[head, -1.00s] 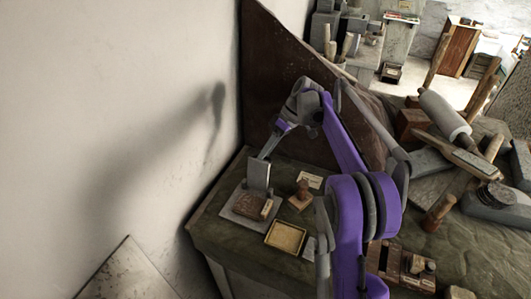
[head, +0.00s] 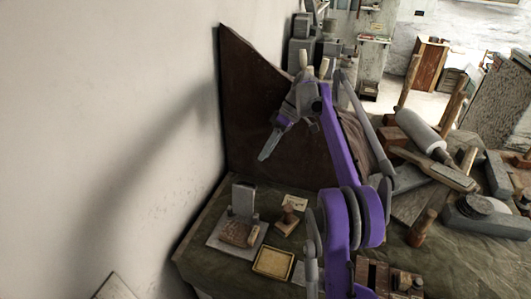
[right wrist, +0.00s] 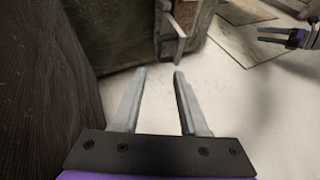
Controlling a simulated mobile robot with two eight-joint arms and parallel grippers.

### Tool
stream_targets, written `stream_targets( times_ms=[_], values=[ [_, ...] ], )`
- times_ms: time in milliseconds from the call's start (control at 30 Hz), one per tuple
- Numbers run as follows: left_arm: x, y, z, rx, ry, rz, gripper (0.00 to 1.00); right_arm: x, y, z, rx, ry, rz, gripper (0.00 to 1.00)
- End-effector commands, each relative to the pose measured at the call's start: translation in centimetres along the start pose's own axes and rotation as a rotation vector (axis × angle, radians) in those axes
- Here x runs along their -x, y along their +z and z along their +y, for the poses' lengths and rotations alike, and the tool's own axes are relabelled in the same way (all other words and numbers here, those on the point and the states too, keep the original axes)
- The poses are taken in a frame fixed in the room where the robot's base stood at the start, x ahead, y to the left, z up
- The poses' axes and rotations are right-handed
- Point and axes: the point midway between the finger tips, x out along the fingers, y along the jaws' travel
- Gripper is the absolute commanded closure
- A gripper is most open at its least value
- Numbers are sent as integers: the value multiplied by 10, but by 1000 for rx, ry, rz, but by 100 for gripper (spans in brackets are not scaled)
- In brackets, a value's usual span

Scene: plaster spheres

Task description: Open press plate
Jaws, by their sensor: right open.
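The small press sits on the green-covered table, with a flat grey base (head: 219,246). Its grey press plate (head: 243,199) stands upright at the back of the base. A brown block (head: 236,232) lies on the base in front of the plate. My right gripper (head: 268,149) is open and empty, above and behind the plate and apart from it. In the right wrist view its two fingers (right wrist: 160,74) have nothing between them.
A wooden stamp (head: 288,217) and a shallow yellowish tray (head: 273,262) stand right of the press. A dark leaning board (head: 262,110) rises behind. Tools, including a rolling pin (head: 420,130), crowd the table's right side. The white wall (head: 100,130) is close on the left.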

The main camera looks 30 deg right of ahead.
Motion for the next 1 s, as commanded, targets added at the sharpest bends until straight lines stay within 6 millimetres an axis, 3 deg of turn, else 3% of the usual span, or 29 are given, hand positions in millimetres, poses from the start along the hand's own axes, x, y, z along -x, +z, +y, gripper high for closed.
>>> stream_targets(
  times_ms=[33,200,233,467,700,1000],
  values=[
    [0,0,0,0,0,0,11,0,0,0,-4,1,-1,68],
    [-1,2,0,0,0,-2,11,-5,-4,1,-141,38,-40,98],
    [-2,3,0,0,0,-3,11,-6,-5,1,-192,53,-52,100],
    [-6,9,0,0,0,-9,11,-17,-19,6,-742,278,-121,100],
    [-10,14,0,0,0,-13,11,-17,-34,8,-1238,541,-38,100],
    [-13,17,0,0,0,-16,11,-17,-40,9,-1454,658,58,100]
  ],
)
